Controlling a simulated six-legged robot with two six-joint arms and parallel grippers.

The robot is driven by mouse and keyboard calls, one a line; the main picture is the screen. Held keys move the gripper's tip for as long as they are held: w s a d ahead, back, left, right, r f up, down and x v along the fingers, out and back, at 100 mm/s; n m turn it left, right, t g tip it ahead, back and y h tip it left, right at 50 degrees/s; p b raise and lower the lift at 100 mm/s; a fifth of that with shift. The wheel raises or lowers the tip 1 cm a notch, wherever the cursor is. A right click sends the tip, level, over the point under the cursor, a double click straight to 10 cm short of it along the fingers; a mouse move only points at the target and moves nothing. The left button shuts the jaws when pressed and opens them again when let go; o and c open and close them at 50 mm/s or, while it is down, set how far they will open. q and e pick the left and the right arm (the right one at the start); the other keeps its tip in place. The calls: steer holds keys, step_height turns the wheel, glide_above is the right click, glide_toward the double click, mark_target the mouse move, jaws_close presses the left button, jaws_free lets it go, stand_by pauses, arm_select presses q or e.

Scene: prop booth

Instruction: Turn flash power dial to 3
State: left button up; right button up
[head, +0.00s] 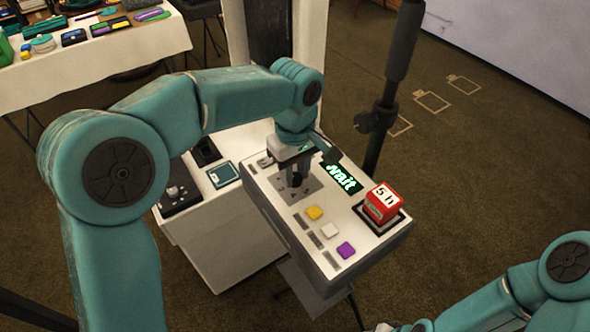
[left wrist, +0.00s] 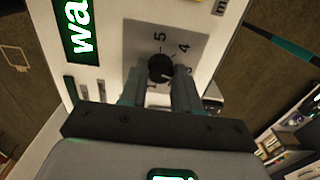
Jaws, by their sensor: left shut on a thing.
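The flash power dial (left wrist: 160,66) is a round black knob on a grey plate with numbers around it. 5, 4 and 3 are readable in the left wrist view, and part of a 1 shows. A white mark on the dial faces the lower right, on the 3 side; its exact setting is hard to tell. My left gripper (head: 296,178) reaches down from above onto the console's dial plate (head: 312,184). Its fingers (left wrist: 161,92) are shut on the dial, hiding its near edge and the lower numbers. My right gripper is out of view; only its arm shows at lower right.
The console (head: 325,252) has a green "wait" display (head: 341,177), yellow (head: 314,213), white (head: 330,231) and purple (head: 346,250) buttons, and a red "5 h" cube (head: 382,203). A dark pole (head: 385,110) stands behind it. A cluttered table (head: 100,65) is at upper left.

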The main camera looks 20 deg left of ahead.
mark_target(294, 176)
arm_select(q)
steer(key=shift+w+r+n, duration=0.15)
steer(key=shift+r+n, duration=0.05)
steer(key=shift+n, duration=0.8)
steer(key=o, duration=0.9)
steer(key=shift+o, duration=0.8)
steer(key=shift+f, duration=0.1)
step_height(294, 176, up, 16)
steer(key=p, duration=0.2)
steer(key=shift+r, duration=0.2)
